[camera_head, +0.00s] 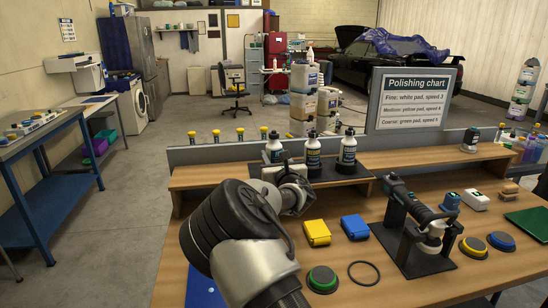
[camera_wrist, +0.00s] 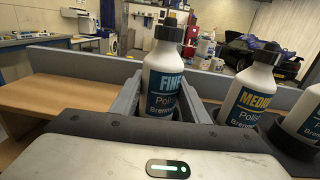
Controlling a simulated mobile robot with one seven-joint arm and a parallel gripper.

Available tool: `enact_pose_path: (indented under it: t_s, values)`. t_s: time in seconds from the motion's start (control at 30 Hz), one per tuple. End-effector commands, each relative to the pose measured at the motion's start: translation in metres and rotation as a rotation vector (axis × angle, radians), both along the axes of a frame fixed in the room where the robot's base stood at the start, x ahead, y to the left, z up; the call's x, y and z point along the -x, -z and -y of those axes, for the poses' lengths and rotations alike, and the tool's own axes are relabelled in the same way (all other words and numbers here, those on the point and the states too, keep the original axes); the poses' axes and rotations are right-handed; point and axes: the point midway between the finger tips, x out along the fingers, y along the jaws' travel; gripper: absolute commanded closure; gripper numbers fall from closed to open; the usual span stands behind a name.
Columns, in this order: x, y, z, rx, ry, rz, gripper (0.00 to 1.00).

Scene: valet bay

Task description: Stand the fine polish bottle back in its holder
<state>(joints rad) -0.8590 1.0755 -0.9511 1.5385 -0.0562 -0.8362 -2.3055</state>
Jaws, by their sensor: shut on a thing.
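The fine polish bottle (camera_wrist: 160,84), white with a black cap and a blue "FINE" label, stands upright between the grey fingers of my gripper (camera_wrist: 160,98) in the wrist view. My gripper is shut on it. In the head view the bottle (camera_head: 274,150) is the leftmost of three in a row, and my gripper (camera_head: 277,172) is at its lower part. The dark holder (camera_head: 346,171) sits at the back of the bench. The medium polish bottle (camera_wrist: 251,92) and a third bottle (camera_head: 348,150) stand in it. The fine bottle's base is hidden, so I cannot tell whether it is seated.
A raised wooden shelf (camera_head: 215,176) runs along the back. Yellow (camera_head: 317,232) and blue (camera_head: 355,227) blocks, a green pad (camera_head: 322,279) and a black ring (camera_head: 364,273) lie in front. A polisher on a black stand (camera_head: 412,250) is to the right, below the polishing chart (camera_head: 414,100).

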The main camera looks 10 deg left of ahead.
Motion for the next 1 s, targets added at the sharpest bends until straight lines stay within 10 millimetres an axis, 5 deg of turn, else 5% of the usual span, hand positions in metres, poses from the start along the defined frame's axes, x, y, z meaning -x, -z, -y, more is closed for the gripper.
enact_pose_path:
  t_s: [0.33, 0.37, 0.5, 0.83, 1.0]
  values:
    - [0.000, 0.006, 0.000, -0.001, 0.000, 0.002, 0.86]
    - [0.000, 0.005, 0.000, -0.001, 0.000, 0.002, 0.56]
    - [0.000, 0.005, 0.000, 0.000, 0.000, 0.001, 0.37]
    - [0.004, 0.007, 0.001, 0.001, 0.000, -0.002, 0.37]
    - [0.026, 0.006, 0.008, -0.001, 0.000, -0.001, 0.37]
